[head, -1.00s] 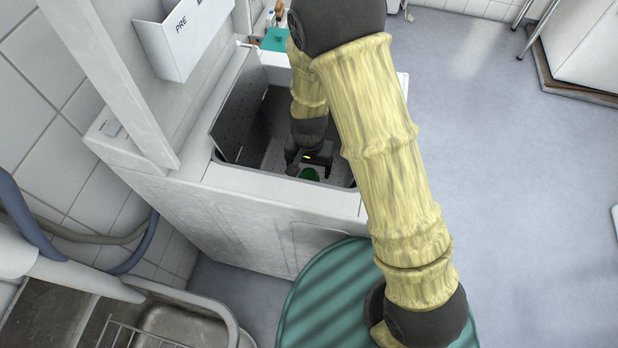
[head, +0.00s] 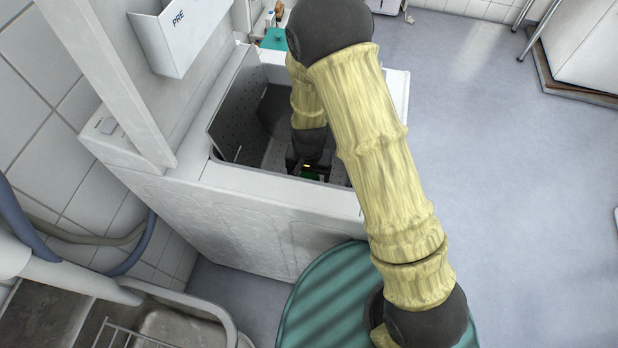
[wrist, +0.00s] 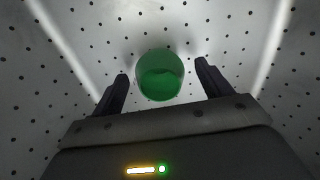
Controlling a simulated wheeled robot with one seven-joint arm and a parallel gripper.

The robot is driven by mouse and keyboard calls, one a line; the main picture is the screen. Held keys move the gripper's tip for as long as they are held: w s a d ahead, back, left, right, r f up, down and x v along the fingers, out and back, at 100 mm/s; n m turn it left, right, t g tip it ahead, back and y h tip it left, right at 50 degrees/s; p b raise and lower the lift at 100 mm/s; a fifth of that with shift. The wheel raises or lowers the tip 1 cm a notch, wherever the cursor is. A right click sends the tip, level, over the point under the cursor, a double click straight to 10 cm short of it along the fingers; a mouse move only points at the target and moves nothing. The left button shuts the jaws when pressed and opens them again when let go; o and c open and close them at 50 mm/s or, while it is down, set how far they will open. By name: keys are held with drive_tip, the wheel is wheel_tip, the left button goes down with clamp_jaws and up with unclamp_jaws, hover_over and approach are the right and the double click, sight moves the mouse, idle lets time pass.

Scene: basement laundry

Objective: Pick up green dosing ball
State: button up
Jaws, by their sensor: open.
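The green dosing ball (wrist: 160,74) lies on the perforated metal floor of the washer drum. In the wrist view it sits ahead of and between the two dark fingers of my gripper (wrist: 162,82), which are open with a gap on each side of the ball. In the head view my gripper (head: 309,172) is down inside the open top-loading washer (head: 270,190).
The perforated drum walls (wrist: 285,90) rise around my gripper. The washer's raised inner flap (head: 237,105) stands at the left of the opening. A white box marked PRE (head: 178,40) hangs above left. A metal sink (head: 165,325) is at lower left. Open floor lies right.

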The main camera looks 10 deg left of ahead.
sight(309, 174)
drive_tip(key=shift+c, duration=0.2)
drive_tip(key=c, duration=1)
drive_tip(key=shift+r, duration=0.1)
wheel_tip(309, 174, up, 10)
drive_tip(key=p, duration=0.2)
drive_tip(key=shift+p, duration=0.3)
